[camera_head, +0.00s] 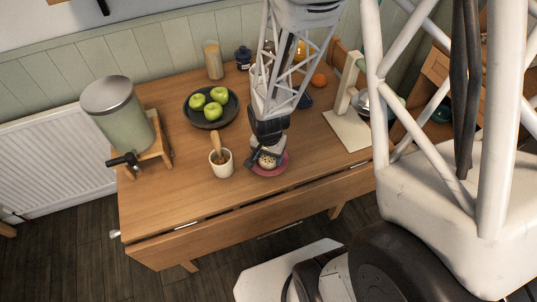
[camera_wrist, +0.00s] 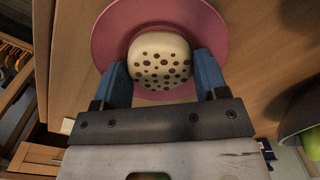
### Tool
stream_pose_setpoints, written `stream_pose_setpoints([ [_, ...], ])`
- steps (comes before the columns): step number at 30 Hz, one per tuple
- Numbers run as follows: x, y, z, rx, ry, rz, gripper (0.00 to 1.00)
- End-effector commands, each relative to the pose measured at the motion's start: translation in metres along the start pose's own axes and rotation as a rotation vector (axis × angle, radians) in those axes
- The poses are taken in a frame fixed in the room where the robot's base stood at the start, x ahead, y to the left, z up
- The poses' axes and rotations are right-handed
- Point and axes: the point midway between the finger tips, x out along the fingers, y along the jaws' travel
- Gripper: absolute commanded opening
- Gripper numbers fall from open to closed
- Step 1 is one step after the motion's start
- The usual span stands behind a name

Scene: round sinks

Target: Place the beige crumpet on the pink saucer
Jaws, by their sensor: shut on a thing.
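The beige crumpet (camera_wrist: 160,60), pale with dark round holes, is between the blue fingers of my gripper (camera_wrist: 163,75) in the wrist view. The gripper is shut on it. The pink saucer (camera_wrist: 110,35) lies behind the crumpet in that view, its rim showing around it. In the head view the crumpet (camera_head: 267,161) shows small at the tip of my gripper (camera_head: 265,158), over the pink saucer (camera_head: 272,171) near the table's front edge. I cannot tell whether the crumpet touches the saucer.
A white cup with a wooden-handled utensil (camera_head: 221,166) stands left of the saucer. A dark bowl (camera_head: 190,116) of green apples is farther back. A pale board-like stand (camera_head: 346,132) is to the right. The table's front left (camera_head: 165,205) is clear.

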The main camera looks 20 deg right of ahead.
Motion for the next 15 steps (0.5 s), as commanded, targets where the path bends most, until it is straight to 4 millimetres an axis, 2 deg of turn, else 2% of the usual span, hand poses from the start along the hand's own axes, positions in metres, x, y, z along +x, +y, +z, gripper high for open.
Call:
stream_pose_setpoints([
  [5, 0.0023, 0.0000, 0.0001, 0.000, 0.000, 0.000, 0.43],
  [6, 0.0024, 0.0000, 0.0000, 0.000, 0.000, 0.000, 0.70],
  [8, 0.0022, 0.0000, 0.0000, 0.000, 0.000, 0.000, 0.78],
  [15, 0.0021, 0.0000, 0.0000, 0.000, 0.000, 0.000, 0.78],
])
